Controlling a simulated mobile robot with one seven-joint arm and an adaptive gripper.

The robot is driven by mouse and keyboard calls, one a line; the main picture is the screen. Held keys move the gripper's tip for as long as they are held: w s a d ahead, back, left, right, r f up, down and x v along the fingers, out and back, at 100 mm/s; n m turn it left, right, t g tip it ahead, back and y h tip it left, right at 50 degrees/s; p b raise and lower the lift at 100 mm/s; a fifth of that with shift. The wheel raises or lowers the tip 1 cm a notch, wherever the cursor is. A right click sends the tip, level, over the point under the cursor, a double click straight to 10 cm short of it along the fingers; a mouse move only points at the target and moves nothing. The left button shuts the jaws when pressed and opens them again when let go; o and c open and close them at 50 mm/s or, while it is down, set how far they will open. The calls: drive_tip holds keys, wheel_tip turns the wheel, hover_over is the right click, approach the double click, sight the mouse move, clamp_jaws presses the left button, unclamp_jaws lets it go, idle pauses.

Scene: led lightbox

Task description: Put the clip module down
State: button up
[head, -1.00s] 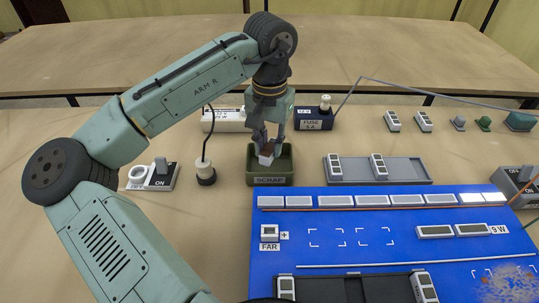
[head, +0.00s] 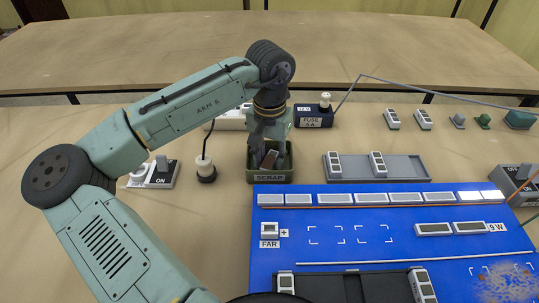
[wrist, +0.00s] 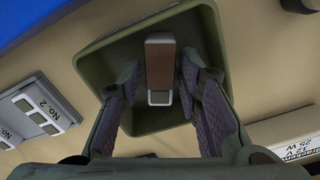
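The clip module (head: 270,158), a small block with a brown side and a pale end, is inside the green SCRAP bin (head: 270,178) and looks tilted in the head view. In the wrist view the clip module (wrist: 160,62) is between my fingers, with a gap on each side, over the floor of the bin (wrist: 92,58). My gripper (head: 268,145) points down into the bin. It is open in the wrist view (wrist: 160,78). Whether the module rests fully on the bin floor is hard to tell.
A black-corded plug (head: 206,172) and an ON switch (head: 160,174) stand left of the bin. The FUSE box (head: 314,117) is behind it, right. A grey tray (head: 357,169) with two modules is to the right, and the blue board (head: 340,262) lies in front.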

sight(270, 160)
drive_tip(key=shift+o, duration=0.7)
drive_tip(key=shift+r, duration=0.1)
wheel_tip(270, 160, up, 12)
drive_tip(key=b, duration=0.1)
drive_tip(key=shift+b, duration=0.35)
